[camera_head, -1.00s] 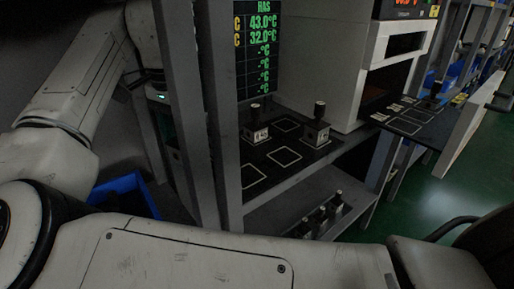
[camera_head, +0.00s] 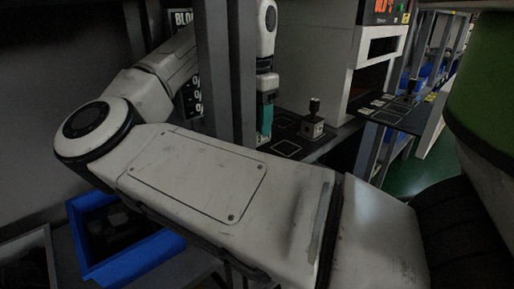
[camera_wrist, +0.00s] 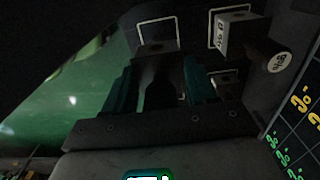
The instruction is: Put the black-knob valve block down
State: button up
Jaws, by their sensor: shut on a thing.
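My gripper (camera_head: 265,118) is upright over the dark mat (camera_head: 272,145) in the head view, partly behind the rack post. In the wrist view my teal fingers (camera_wrist: 157,85) are shut around the black knob (camera_wrist: 160,90) of a valve block. Its grey body (camera_wrist: 158,48) shows beyond the fingertips, by a white-outlined square (camera_wrist: 150,22). I cannot tell whether it touches the mat. A second valve block (camera_head: 312,128) with a dark knob stands on the mat to the right; it also shows in the wrist view (camera_wrist: 240,35), its knob end bearing a pale label.
A white oven-like unit (camera_head: 340,50) stands behind the mat. A dark shelf (camera_head: 400,115) with small items lies to the right. An outlined square (camera_head: 287,147) on the mat looks empty. A blue bin (camera_head: 135,262) with dark contents is lower left. Grey posts (camera_head: 215,70) stand close by.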

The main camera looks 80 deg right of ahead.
jog(key=shift+f+b, duration=0.75)
jog(key=shift+f, duration=2.65)
jog(key=o, duration=1.3)
jog(key=shift+f, duration=0.15)
jog(key=shift+c, duration=0.2)
jog(key=shift+r+p, duration=1.05)
jog(key=shift+r, duration=2.85)
